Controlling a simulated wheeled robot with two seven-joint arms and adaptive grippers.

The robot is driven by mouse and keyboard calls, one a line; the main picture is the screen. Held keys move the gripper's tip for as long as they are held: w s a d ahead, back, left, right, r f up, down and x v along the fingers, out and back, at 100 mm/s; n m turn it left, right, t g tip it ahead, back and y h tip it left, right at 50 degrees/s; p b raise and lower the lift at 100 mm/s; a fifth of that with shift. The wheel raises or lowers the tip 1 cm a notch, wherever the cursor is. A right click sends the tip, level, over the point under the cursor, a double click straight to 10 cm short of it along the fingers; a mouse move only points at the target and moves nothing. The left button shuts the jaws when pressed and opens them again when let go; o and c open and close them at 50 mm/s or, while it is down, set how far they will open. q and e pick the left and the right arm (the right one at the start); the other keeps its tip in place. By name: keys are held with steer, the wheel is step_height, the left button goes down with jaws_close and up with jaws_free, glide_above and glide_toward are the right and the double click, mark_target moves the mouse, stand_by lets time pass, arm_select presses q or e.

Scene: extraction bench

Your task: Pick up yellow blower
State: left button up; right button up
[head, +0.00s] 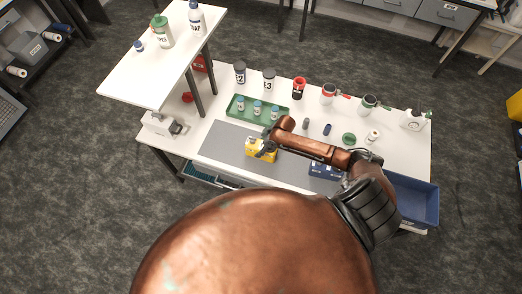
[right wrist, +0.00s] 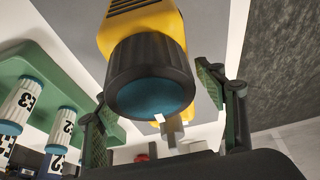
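The yellow blower (head: 259,155) lies on the grey mat (head: 222,143) of the bench. In the right wrist view, the yellow blower (right wrist: 150,22) shows its yellow body and a wide black end with a teal face. My right gripper (head: 267,149) is at the blower in the head view and hides part of it. In the right wrist view my right gripper (right wrist: 155,92) is open, with one finger on each side of the black end and gaps visible. Contact cannot be seen. My left gripper is not in view.
A green tray (head: 285,112) with several small vials stands behind the blower. Labelled jars (head: 240,73) and red-marked bottles (head: 328,94) line the back. A raised white shelf (head: 130,75) is at the left. A blue bin (head: 415,203) is at the right end.

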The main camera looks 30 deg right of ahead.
steer(key=c, duration=1.2)
steer(key=shift+c, duration=0.6)
steer(key=shift+r, duration=0.15)
